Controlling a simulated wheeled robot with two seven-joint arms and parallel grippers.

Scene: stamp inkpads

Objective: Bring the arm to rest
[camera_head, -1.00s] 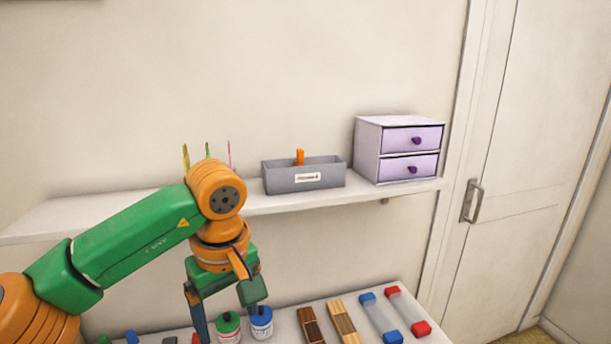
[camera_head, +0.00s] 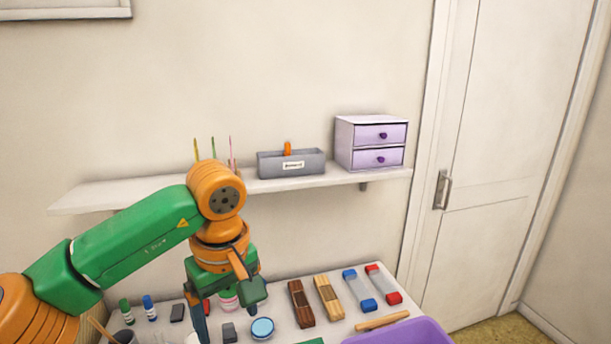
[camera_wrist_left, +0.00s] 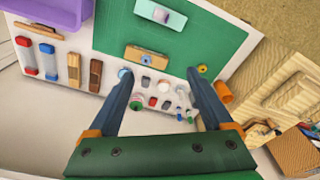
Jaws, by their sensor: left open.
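My left arm comes in from the left in the head view, its green and orange links bent down at the wrist. The left gripper (camera_head: 229,308) points down in front of the table, its fingers apart and nothing seen between them. In the left wrist view the open left gripper (camera_wrist_left: 158,75) has two dark blue fingers spread wide, with the table and its small items beyond them. My right gripper is in neither view.
The table (camera_head: 285,268) holds bottles, a blue-topped round pot (camera_head: 262,328), wooden blocks (camera_head: 328,297), red and blue-ended pieces and a purple bin (camera_head: 405,335). A wall shelf (camera_head: 130,192) carries a grey box (camera_head: 292,170) and lilac drawers (camera_head: 352,150). A green mat (camera_wrist_left: 215,45) covers part of the table.

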